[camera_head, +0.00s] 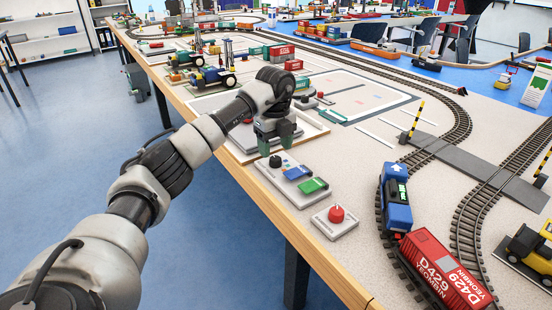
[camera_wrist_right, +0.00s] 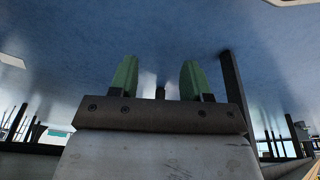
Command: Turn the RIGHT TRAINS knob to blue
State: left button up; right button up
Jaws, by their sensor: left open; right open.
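A red knob (camera_head: 336,213) stands on a small light plate (camera_head: 345,229) near the table's front edge, left of the blue locomotive. No label on it is readable, so I cannot tell whether it is the RIGHT TRAINS knob. Behind it, a panel (camera_head: 301,197) carries a black knob (camera_head: 275,161), a blue button (camera_head: 297,172) and a green button (camera_head: 314,185). My left gripper (camera_head: 275,146) is open, its green fingers pointing down just behind the black knob, apart from the red knob. My right gripper (camera_wrist_right: 158,68) is open and empty over blue floor, away from the table.
A blue locomotive (camera_head: 396,205) and a red wagon (camera_head: 442,272) stand on the curved track right of the red knob. A yellow vehicle (camera_head: 532,245) is at the far right. A striped barrier post (camera_head: 416,117) stands beside the grey crossing. The wooden table edge (camera_head: 291,228) runs along the front.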

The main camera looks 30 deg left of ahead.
aim_at(275, 158)
pick_arm(q)
jog(key=shift+f, duration=1.85)
pick_arm(e)
jog(key=shift+r, duration=1.1)
pick_arm(q)
jog(key=c, duration=0.9)
